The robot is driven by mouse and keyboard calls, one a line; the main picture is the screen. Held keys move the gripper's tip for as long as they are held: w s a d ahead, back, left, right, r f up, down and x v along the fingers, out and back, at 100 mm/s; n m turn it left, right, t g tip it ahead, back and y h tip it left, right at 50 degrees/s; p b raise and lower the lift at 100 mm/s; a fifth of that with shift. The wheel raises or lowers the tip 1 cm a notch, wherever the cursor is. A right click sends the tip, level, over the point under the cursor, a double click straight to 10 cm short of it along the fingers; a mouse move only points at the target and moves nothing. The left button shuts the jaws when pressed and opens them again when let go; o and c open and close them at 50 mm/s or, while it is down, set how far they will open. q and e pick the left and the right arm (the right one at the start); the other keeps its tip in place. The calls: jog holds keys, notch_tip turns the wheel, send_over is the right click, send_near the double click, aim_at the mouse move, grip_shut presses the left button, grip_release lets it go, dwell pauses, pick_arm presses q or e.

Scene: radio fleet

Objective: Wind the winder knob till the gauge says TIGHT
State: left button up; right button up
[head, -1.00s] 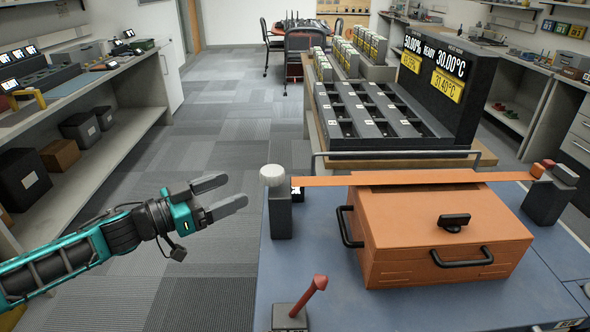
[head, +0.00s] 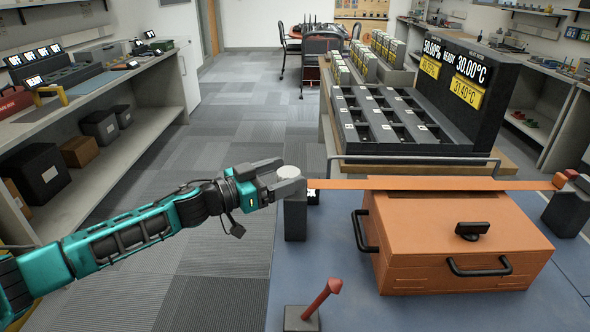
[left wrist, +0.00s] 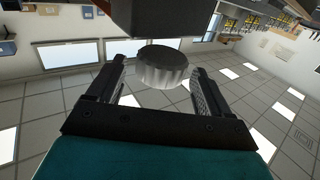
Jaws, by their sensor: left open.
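The winder knob (head: 291,188) is a pale grey ridged cap on a dark post (head: 295,218) at the left edge of the blue table. It also shows in the left wrist view (left wrist: 165,68), between the two finger tips. My left gripper (head: 289,180) is open, with a finger on either side of the knob; a gap shows on at least one side in the wrist view. An orange strap (head: 345,184) runs from the post across the orange case (head: 450,235). A small dark box with a light face (head: 313,196), possibly the gauge, is mostly hidden behind the post; I cannot read it. My right gripper is out of view.
A red-handled lever (head: 322,298) stands at the table's front left. A second dark post (head: 566,212) holds the strap's right end. A slotted rack (head: 385,125) with a display stands behind the case. Open carpet lies left of the table.

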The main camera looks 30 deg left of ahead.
aim_at(295, 169)
pick_arm(q)
jog(key=shift+x, duration=1.7)
jog(key=shift+c, duration=0.5)
jog(key=c, duration=0.9)
jog(key=shift+o, duration=0.2)
jog(key=shift+h, duration=0.3)
